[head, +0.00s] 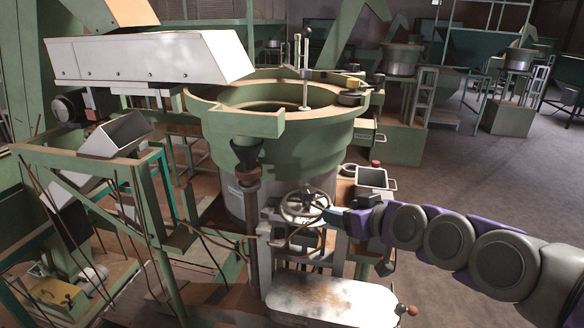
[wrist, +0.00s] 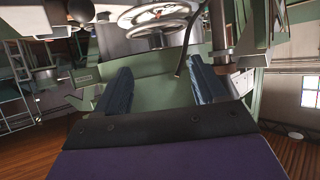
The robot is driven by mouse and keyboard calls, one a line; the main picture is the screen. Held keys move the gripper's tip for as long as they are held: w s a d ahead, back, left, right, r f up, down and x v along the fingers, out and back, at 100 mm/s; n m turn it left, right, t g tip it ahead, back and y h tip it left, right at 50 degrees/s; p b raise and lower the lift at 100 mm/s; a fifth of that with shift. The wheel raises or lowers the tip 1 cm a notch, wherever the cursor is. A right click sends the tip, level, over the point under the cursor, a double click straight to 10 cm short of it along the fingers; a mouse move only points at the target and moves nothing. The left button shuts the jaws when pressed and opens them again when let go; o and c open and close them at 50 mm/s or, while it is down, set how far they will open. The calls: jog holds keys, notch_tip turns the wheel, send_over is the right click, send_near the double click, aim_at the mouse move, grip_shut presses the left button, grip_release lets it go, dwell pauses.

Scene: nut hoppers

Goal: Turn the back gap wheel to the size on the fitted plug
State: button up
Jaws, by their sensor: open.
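A spoked metal handwheel (head: 305,204) stands in front of the green bowl hopper (head: 290,135). In the wrist view a spoked wheel (wrist: 155,14) shows at the top, with part of a second round rim just below it. I cannot tell which one is the back gap wheel. My gripper (head: 333,215) is just right of the handwheel in the head view; I cannot tell whether it touches. In the wrist view its two dark fingers stand wide apart with nothing between them (wrist: 162,88), and the wheel lies beyond them. I cannot make out the fitted plug or any size marking.
A pale worn plate (head: 330,300) lies below the wheel. A dark vertical post (head: 250,215) stands left of it. A small open bin (head: 372,180) is behind my arm. A white chute (head: 150,58) and green frames crowd the left. Open floor (head: 480,185) lies at the right.

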jog(key=w+d+r, duration=0.2)
jog(key=p, duration=0.2)
send_near(311, 193)
jog(key=w+a+f, duration=0.1)
jog(key=a, duration=0.2)
jog(key=shift+t, duration=0.3)
jog(key=w+f, duration=0.1)
jog(key=w, duration=0.1)
jog(key=w+f+p, duration=0.1)
jog(key=w, duration=0.1)
jog(key=w+f, duration=0.1)
jog(key=w, duration=0.1)
jog(key=shift+d, duration=0.25)
jog(key=a, duration=0.1)
jog(key=w+a+f, duration=0.1)
jog(key=a, duration=0.1)
jog(key=w+a+p, duration=0.1)
jog(key=shift+w+a+f, duration=0.15)
jog(key=shift+w+a, duration=0.1)
jog(key=shift+s+d, duration=0.1)
jog(key=shift+d, duration=1.2)
jog(key=shift+c, duration=1.7)
jog(key=shift+s+a, duration=0.1)
jog(key=shift+a, duration=0.4)
jog(key=shift+c, duration=1.4)
jog(key=shift+a, duration=0.15)
jog(key=shift+c, duration=1.7)
